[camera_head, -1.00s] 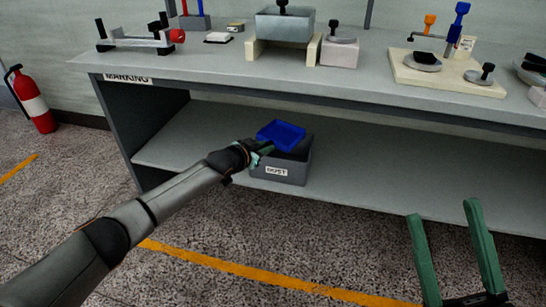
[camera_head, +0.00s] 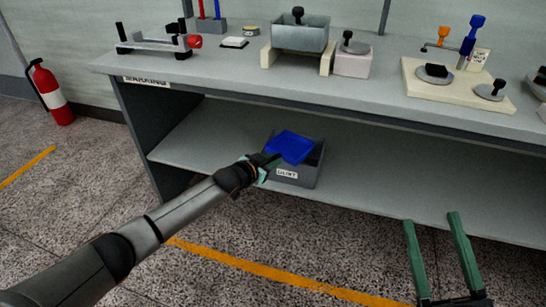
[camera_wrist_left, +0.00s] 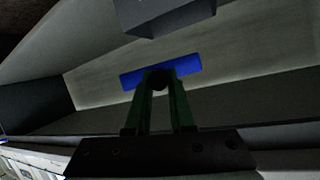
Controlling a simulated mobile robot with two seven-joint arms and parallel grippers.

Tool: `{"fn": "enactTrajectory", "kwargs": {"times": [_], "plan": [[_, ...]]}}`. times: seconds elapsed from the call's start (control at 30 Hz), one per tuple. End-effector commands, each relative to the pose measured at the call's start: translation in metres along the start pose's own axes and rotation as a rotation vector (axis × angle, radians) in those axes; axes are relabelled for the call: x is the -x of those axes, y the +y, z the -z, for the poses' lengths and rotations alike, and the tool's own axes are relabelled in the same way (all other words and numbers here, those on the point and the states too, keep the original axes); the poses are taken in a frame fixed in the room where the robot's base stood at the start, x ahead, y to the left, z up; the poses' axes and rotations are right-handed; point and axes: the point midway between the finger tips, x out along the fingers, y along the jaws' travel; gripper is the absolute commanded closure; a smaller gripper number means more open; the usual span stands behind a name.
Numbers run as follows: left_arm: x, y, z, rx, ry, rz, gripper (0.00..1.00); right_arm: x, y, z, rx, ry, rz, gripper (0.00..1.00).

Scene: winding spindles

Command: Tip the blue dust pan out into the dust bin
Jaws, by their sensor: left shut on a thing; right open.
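The blue dust pan (camera_head: 290,147) is over the grey dust bin (camera_head: 309,176), which has a white label and stands on the lower shelf. My left gripper (camera_head: 268,161) is shut on the pan's dark handle at the bin's front left. In the left wrist view the pan (camera_wrist_left: 183,66) shows as a blue strip beyond the fingers (camera_wrist_left: 160,84). The pan looks tilted; I cannot see whether anything lies in it. The inside of the bin is mostly hidden by the pan. My right gripper (camera_head: 432,247) is open and empty at the lower right.
The lower shelf (camera_head: 400,180) is clear to the right of the bin. The bench top (camera_head: 230,75) above it carries a grey tray (camera_head: 300,33), a white block (camera_head: 353,61) and a cream board with fixtures (camera_head: 455,86). A fire extinguisher (camera_head: 51,93) stands at the left.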

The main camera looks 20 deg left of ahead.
Motion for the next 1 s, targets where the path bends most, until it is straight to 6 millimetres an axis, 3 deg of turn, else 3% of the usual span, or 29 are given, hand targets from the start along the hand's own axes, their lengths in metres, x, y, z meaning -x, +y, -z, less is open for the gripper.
{"fn": "enactTrajectory", "kwargs": {"times": [0.47, 1.0], "plan": [[0.010, 0.003, -0.002, 0.001, 0.001, 0.001, 1.00, 0.011, -0.006, -0.057, -0.070, -0.240, -0.007, 0.39], [0.022, 0.008, -0.006, 0.001, 0.001, 0.000, 1.00, 0.039, -0.018, -0.113, -0.146, -0.498, -0.006, 0.39]]}}
